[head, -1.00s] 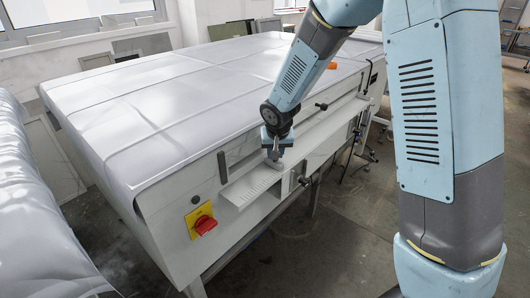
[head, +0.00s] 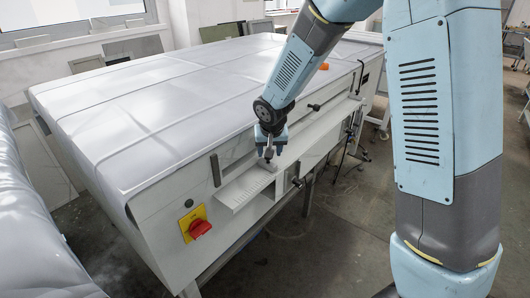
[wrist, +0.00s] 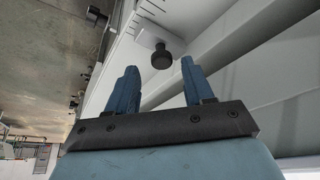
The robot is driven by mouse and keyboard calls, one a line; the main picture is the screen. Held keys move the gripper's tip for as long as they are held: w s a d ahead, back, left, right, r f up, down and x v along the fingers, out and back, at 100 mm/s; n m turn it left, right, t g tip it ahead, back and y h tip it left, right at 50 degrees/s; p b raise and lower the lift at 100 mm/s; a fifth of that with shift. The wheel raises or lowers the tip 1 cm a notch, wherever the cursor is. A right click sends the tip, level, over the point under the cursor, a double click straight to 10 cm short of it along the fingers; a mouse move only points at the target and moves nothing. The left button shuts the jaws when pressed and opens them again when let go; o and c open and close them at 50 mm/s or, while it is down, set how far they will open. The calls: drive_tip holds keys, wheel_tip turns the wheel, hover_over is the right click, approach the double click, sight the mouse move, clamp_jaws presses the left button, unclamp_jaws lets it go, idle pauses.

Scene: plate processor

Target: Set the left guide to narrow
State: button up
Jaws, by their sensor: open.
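My gripper (head: 268,153) is open and empty over the feed shelf (head: 240,190) on the front of the plate processor. In the wrist view its two blue fingers (wrist: 156,78) stand apart. A black round knob (wrist: 161,56) shows beyond the fingertips, in the gap between them and closer to the right finger; it appears apart from both. The knob sits on a pale surface with scale marks (wrist: 150,8). I cannot clearly make out the left guide itself.
A second dark knob (head: 314,107) sits farther along the machine front; another knob shows at the wrist view's top left (wrist: 97,14). A red switch on a yellow plate (head: 199,228) is at the near left. The machine's broad covered top (head: 160,100) lies behind. Open floor (head: 330,240) is in front.

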drive_tip(key=v, duration=1.2)
drive_tip(key=shift+r, duration=0.15)
drive_tip(key=s+d+r+m, duration=0.1)
drive_tip(key=s+d+r, duration=0.5)
drive_tip(key=d, duration=0.4)
drive_tip(key=s+d+r, duration=0.5)
drive_tip(key=s+d, duration=0.4)
drive_tip(key=s+d+t, duration=0.1)
drive_tip(key=s+d, duration=0.3)
drive_tip(key=s, duration=0.4)
drive_tip(key=shift+s+r+h, duration=0.3)
drive_tip(key=shift+s, duration=0.1)
